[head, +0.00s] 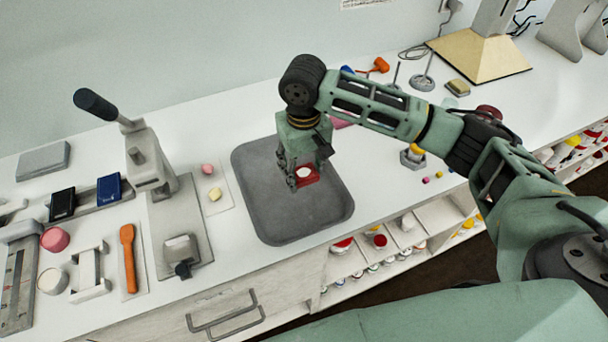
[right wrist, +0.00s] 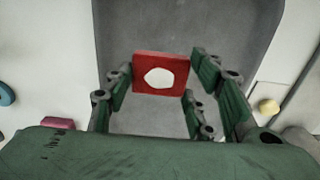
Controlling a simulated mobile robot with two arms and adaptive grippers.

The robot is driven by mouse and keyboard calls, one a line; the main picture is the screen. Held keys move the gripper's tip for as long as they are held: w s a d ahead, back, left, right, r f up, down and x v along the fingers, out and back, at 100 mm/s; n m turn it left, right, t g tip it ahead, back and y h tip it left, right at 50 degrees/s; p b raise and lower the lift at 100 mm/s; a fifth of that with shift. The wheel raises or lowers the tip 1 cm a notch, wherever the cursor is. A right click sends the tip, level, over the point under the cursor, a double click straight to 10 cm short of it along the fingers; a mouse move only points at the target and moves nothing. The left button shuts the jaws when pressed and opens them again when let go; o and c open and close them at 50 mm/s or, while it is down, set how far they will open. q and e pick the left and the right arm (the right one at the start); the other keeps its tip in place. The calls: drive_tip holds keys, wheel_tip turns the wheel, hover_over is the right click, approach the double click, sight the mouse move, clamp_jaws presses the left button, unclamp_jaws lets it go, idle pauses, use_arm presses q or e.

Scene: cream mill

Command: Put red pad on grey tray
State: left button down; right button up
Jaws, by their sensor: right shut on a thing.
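The red pad (head: 307,177) is a small red square block with a white patch on its face. It also shows in the right wrist view (right wrist: 144,85), between the fingers. My right gripper (head: 303,178) is shut on the pad, over the grey tray (head: 290,222). The grey tray is a wide, shallow, dark grey tray on the white counter, and it fills the background of the right wrist view (right wrist: 190,30). I cannot tell whether the pad touches the tray floor. My left gripper is not in view.
A pink block (head: 342,123) lies behind the tray, partly hidden by my arm. Open shelves (head: 395,240) with jars are below the counter's front edge.

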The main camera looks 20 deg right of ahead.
sight(305, 172)
wheel_tip(305, 172, down, 4)
drive_tip(key=shift+d+r+p, duration=0.1)
drive_tip(key=shift+p, duration=0.3)
drive_tip(key=o, duration=0.8)
wheel_tip(305, 172, up, 11)
drive_tip(key=shift+f+b, duration=0.2)
drive_tip(key=shift+b, duration=0.9)
drive_tip(key=shift+r, duration=0.75)
